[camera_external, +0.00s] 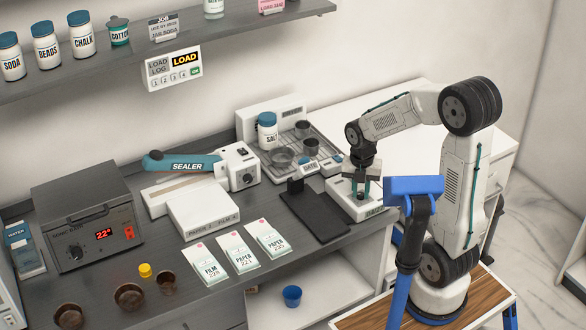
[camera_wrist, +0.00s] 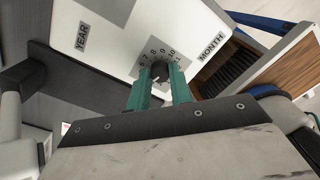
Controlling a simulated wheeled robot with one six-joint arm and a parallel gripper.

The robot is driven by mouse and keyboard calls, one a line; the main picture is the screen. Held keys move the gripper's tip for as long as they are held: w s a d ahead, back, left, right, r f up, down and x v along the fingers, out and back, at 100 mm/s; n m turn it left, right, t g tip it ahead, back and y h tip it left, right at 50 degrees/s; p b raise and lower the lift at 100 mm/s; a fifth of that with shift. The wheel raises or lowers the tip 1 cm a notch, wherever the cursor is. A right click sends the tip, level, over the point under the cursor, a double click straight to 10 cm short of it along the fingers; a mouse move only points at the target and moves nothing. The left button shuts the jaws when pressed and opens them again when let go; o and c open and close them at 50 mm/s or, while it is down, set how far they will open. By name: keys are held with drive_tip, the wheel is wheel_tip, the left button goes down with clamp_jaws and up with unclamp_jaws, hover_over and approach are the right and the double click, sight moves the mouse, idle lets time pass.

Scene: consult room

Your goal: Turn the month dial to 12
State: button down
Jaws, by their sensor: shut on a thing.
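The month dial (camera_wrist: 159,70) is a small dark knob on a white panel (camera_wrist: 122,55), with numbers from about 6 to 11 showing around its far side. A MONTH label (camera_wrist: 211,46) is to its right and a YEAR label (camera_wrist: 82,36) to its left. My gripper (camera_wrist: 160,82) points down, its two teal fingers closed on either side of the knob. The rest of the scale is hidden by the fingers, and I cannot tell which number the dial points at. In the external view my gripper (camera_external: 362,190) is over the white dater box (camera_external: 342,197), covering most of its dial.
A dark flat pad (camera_external: 314,212) lies left of the box. Behind are a wire tray (camera_external: 300,143) with dark cups and a SALT jar (camera_external: 267,131). A blue part (camera_external: 414,186) stands close in front of my gripper.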

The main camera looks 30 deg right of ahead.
drive_tip(key=m, duration=1)
drive_tip(key=shift+m, duration=0.4)
drive_tip(key=m, duration=0.5)
drive_tip(key=shift+d, duration=0.1)
drive_tip(key=m, duration=0.5)
drive_tip(key=shift+m+y, duration=0.3)
drive_tip(key=shift+m, duration=0.1)
drive_tip(key=m, duration=1)
drive_tip(key=shift+m, duration=0.4)
drive_tip(key=m, duration=0.5)
drive_tip(key=shift+m+t, duration=0.3)
drive_tip(key=shift+t, duration=0.1)
drive_tip(key=m, duration=0.4)
drive_tip(key=shift+m, duration=0.4)
